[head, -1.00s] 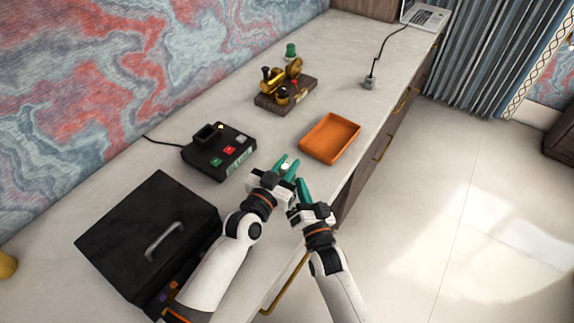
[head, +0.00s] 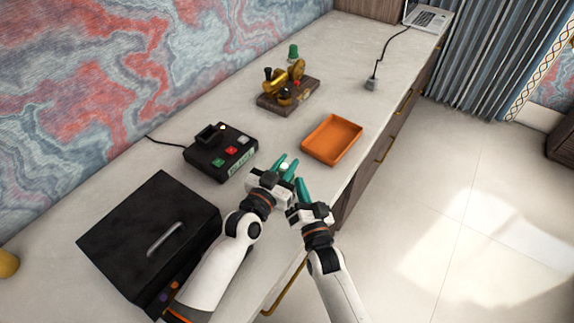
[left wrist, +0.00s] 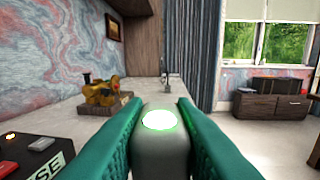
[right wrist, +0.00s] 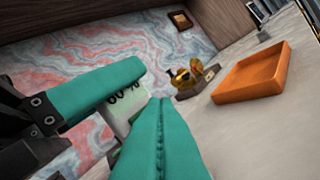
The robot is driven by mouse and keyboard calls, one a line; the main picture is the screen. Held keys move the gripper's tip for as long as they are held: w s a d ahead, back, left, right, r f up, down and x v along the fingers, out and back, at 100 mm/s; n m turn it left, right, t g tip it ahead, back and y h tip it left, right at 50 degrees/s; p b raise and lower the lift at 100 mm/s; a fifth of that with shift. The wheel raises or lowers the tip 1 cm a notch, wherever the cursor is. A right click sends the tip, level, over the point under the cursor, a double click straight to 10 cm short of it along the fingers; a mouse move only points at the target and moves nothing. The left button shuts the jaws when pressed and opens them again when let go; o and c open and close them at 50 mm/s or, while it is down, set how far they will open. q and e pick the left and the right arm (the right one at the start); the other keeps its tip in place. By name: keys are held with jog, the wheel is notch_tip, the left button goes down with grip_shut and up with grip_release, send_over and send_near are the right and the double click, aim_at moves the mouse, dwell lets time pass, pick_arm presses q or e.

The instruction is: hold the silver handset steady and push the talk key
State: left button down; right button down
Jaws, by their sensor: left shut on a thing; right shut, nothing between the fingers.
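The silver handset (left wrist: 160,143) is gripped between the green fingers of my left gripper (head: 286,165), above the desk's front edge. Its round talk key (left wrist: 159,120) glows white with a green rim in the left wrist view. In the right wrist view the handset's pale side with a dark "%" marking (right wrist: 125,101) shows, partly covered by a left finger. My right gripper (head: 301,182) is shut and empty, just right of my left gripper. Its closed fingers (right wrist: 160,125) point up near the handset in the right wrist view; I cannot tell whether they touch it.
A black base unit (head: 220,152) with coloured buttons stands left of the grippers. An orange tray (head: 332,138) lies beyond them. A brass model on a wooden base (head: 288,95) stands farther back. A black box with a handle (head: 150,235) is at the near left.

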jog(key=shift+a+r, duration=0.3)
jog(key=shift+a, duration=0.05)
jog(key=shift+s+d+r, duration=0.15)
jog(key=shift+s+d, duration=0.3)
jog(key=shift+d, duration=0.25)
jog(key=s+d, duration=0.3)
jog(key=d, duration=0.2)
jog(key=shift+d+f, duration=0.25)
jog(key=shift+d, duration=0.1)
dwell(2.1)
jog(key=d, duration=0.1)
jog(key=s+d, duration=0.1)
jog(key=d, duration=0.1)
jog(key=shift+s+f, duration=0.1)
jog(key=shift+s, duration=0.2)
